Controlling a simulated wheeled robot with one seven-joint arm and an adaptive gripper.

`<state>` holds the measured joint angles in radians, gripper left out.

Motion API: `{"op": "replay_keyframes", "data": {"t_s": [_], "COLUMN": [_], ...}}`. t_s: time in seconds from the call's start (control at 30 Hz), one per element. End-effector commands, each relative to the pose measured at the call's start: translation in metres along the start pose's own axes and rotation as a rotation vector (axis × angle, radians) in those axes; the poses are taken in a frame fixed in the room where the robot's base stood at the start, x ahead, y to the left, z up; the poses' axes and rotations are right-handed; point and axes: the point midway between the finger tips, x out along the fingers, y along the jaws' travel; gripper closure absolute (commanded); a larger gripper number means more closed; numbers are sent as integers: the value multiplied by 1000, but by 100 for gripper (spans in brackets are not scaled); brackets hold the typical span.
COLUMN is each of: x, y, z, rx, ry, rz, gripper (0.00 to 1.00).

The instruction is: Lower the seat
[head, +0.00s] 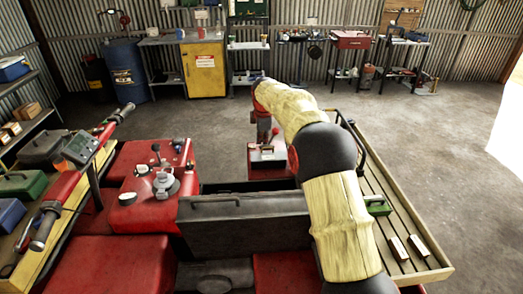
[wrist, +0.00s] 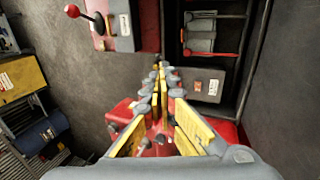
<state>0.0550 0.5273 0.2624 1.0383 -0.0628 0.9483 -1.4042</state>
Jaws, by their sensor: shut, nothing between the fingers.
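The seat (head: 245,222) appears to be the dark grey padded panel with a handle along its top edge. In the head view it stands raised and tilted up across the middle of the red quad, with a dark open space behind it. I cannot pick out the seat with certainty in the wrist view. My gripper (wrist: 163,72) is shut and empty, its yellow-padded fingers together. In the head view my arm reaches over the seat's right part, and its end hangs beyond the seat, apart from it; the fingertips are hard to make out there.
Handlebars (head: 75,185) stand at the left. A wooden slatted rack (head: 385,215) with a green box lies at the right. A red-knobbed lever (wrist: 73,11) and a labelled grey panel (wrist: 208,86) show near my gripper. The concrete floor (head: 450,160) at the right is clear.

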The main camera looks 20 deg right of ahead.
Motion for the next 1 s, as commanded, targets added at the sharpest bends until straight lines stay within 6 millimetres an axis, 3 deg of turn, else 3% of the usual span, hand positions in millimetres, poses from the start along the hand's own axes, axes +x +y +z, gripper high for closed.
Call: {"op": "replay_keyframes", "data": {"t_s": [0.6,0.8,1.0], "x": [111,130,135], "y": [-2,-2,-1], "z": [0,0,0], "rx": [2,2,2], "ry": [0,0,0], "rz": [-3,-2,-1], "gripper": [100,100,100]}}
